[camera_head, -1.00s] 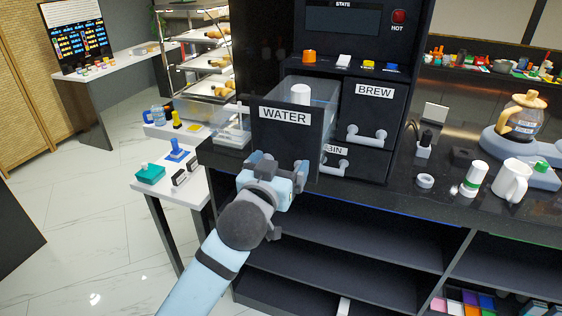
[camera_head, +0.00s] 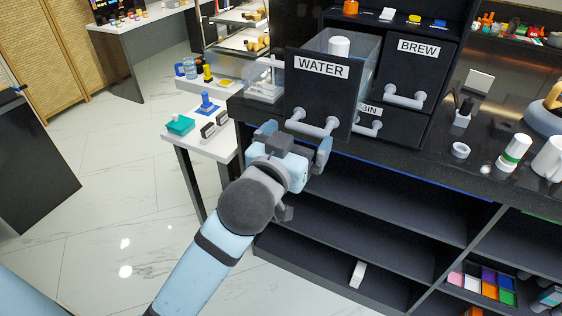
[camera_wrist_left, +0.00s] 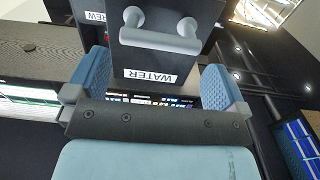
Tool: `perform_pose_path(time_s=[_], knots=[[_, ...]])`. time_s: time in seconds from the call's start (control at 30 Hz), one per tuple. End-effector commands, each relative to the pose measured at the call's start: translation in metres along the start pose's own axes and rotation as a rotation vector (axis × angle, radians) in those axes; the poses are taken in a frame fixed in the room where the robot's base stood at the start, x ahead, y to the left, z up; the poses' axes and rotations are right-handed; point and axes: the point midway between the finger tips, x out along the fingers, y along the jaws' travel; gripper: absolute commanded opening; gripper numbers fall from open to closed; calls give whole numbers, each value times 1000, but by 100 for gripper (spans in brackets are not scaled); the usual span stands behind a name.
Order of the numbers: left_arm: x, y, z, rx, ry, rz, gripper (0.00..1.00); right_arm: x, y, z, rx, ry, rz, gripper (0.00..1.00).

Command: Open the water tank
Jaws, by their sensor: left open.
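The water tank (camera_head: 305,92) is a clear-walled drawer with a black front labelled WATER, pulled out from the black machine. A white cylinder (camera_head: 339,46) shows inside it. Its grey bar handle (camera_head: 312,123) is on the lower front, and the handle also shows in the left wrist view (camera_wrist_left: 160,40). My left gripper (camera_head: 294,142) is open and empty, just in front of and below the handle, apart from it. In the left wrist view its blue fingers (camera_wrist_left: 160,88) are spread, with the WATER front beyond them. My right gripper is not in view.
The BREW drawer (camera_head: 412,72) and the BIN drawer (camera_head: 378,122) are shut to the right of the tank. A white side table (camera_head: 203,145) with stamps stands left. A white mug (camera_head: 550,158) and a green-banded container (camera_head: 513,150) stand on the counter. Open shelves lie below.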

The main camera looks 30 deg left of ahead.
Motion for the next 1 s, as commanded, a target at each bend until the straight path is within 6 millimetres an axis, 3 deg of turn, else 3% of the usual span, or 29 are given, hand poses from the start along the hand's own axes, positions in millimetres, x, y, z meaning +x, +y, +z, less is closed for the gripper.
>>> perform_pose_path(time_s=[0.03, 0.2, 0.5, 1.0], knots=[[-14, 0, 3, -3, -2, 0, 100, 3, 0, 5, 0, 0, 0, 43], [-46, 0, -2, -1, -6, 0, 100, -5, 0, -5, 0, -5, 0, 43], [-65, -1, -3, 0, -3, -3, 100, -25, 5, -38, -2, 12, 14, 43], [-70, 0, 0, 1, -1, -1, 100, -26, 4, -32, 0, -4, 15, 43]])
